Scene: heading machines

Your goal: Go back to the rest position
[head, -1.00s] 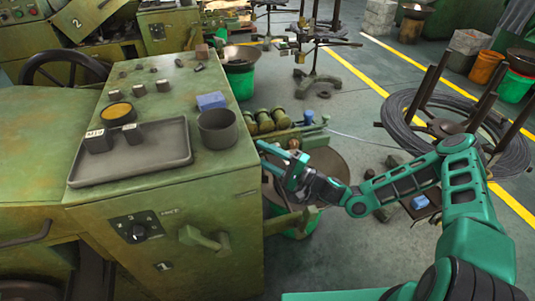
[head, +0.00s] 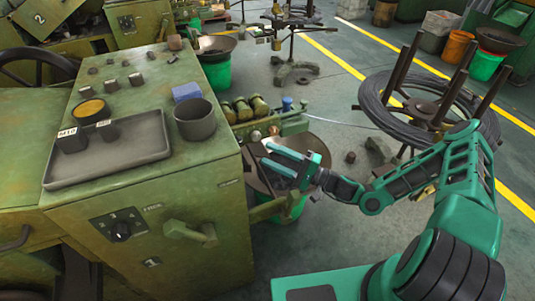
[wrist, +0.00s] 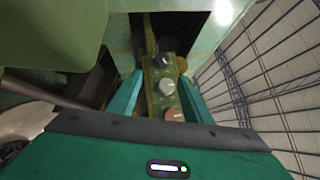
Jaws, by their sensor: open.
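My gripper (head: 270,158) is at the end of my green arm, beside the right side of the green machine (head: 205,225) and above a wide pan (head: 318,148). In the wrist view the two teal fingers of my gripper (wrist: 165,100) stand apart. Nothing shows held between them. Beyond the fingers is a machine part with several round knobs (wrist: 167,87).
On the machine top are a grey tray (head: 110,160) with two labelled dark blocks, a dark cup (head: 195,120) and a blue block (head: 186,92). A wire coil (head: 370,95) on a stand is at the right. Grey floor (head: 345,235) is open between.

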